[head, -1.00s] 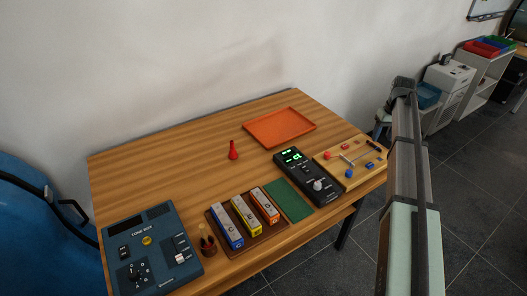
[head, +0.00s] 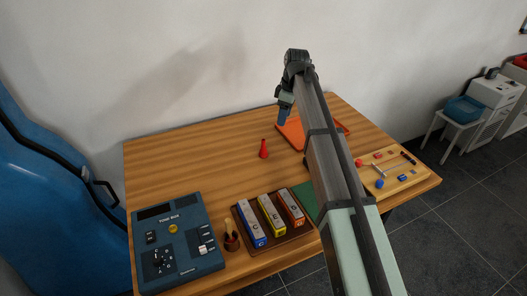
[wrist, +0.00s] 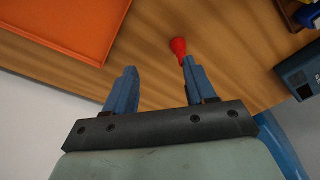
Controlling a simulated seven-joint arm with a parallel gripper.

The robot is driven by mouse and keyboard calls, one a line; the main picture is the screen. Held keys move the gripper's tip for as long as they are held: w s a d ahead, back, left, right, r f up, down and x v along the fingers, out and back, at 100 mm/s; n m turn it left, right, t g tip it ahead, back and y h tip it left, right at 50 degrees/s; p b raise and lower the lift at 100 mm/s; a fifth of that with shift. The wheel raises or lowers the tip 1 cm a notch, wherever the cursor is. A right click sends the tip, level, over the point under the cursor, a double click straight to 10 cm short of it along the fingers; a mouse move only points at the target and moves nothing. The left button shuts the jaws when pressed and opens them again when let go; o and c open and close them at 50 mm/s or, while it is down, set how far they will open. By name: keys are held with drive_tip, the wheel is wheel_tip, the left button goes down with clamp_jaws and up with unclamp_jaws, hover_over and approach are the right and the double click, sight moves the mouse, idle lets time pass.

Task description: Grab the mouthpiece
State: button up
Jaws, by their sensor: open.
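The red mouthpiece (head: 263,150) stands upright on the wooden table, left of the orange tray. It also shows in the wrist view (wrist: 178,47), beyond the tip of my right-hand finger and partly overlapped by it. My gripper (head: 283,115) is above the table, up and to the right of the mouthpiece in the head view. In the wrist view my gripper (wrist: 160,67) has its two blue fingers spread apart with nothing between them. The mouthpiece looks apart from the fingers, though the gap is hard to judge.
The orange tray (head: 291,135) is partly hidden by my arm. The table left of the mouthpiece is clear.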

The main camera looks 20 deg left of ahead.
drive_tip(key=n, duration=0.2)
approach(263, 140)
drive_tip(key=r, duration=0.1)
drive_tip(key=f, duration=0.8)
drive_tip(key=shift+w+a, duration=0.3)
drive_tip(key=shift+a, duration=0.1)
drive_tip(key=shift+s+a+f, duration=0.15)
drive_tip(key=shift+f, duration=0.7)
drive_tip(key=shift+s+a+f, duration=0.1)
drive_tip(key=shift+f, duration=0.7)
drive_tip(key=shift+s+a+f, duration=0.15)
drive_tip(key=shift+f, duration=0.7)
drive_tip(key=shift+c, duration=0.5)
clamp_jaws()
drive_tip(key=shift+r, duration=0.1)
